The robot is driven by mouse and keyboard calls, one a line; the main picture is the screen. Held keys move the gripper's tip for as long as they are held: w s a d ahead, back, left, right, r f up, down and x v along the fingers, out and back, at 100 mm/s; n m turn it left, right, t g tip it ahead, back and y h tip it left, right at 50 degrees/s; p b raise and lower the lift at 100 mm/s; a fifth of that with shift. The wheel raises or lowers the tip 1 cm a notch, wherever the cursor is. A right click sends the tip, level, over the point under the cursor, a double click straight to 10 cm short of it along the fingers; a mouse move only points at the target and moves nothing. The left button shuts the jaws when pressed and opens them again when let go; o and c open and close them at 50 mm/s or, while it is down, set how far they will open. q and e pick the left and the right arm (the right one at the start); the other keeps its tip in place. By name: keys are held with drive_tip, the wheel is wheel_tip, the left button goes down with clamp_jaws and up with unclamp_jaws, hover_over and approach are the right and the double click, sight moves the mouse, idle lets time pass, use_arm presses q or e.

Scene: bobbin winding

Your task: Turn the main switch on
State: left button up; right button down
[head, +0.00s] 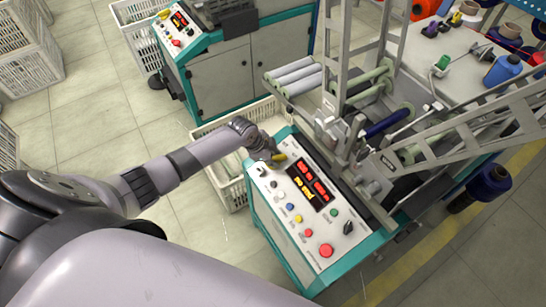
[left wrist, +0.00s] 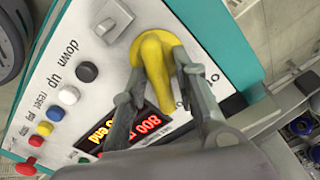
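The main switch is a yellow rotary handle (left wrist: 155,62) on the white control panel (head: 291,206). It also shows in the head view (head: 279,157) at the panel's far left corner, partly behind my gripper. My left gripper (left wrist: 160,72) is at the switch, with one finger on each side of the yellow handle. The fingertips appear to lie against it. In the head view my left gripper (head: 270,153) reaches down to that corner from the left. My right gripper is not in view.
The panel carries a lit display (head: 311,183), several coloured buttons and a red mushroom button (head: 326,250). The winding machine's metal frame and rollers (head: 380,115) stand to the right. A white crate (head: 226,180) is beside the cabinet.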

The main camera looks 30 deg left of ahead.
use_arm(q)
drive_tip(key=shift+o, duration=0.6)
drive_tip(key=v, duration=1.2)
drive_tip(key=shift+f, duration=0.1)
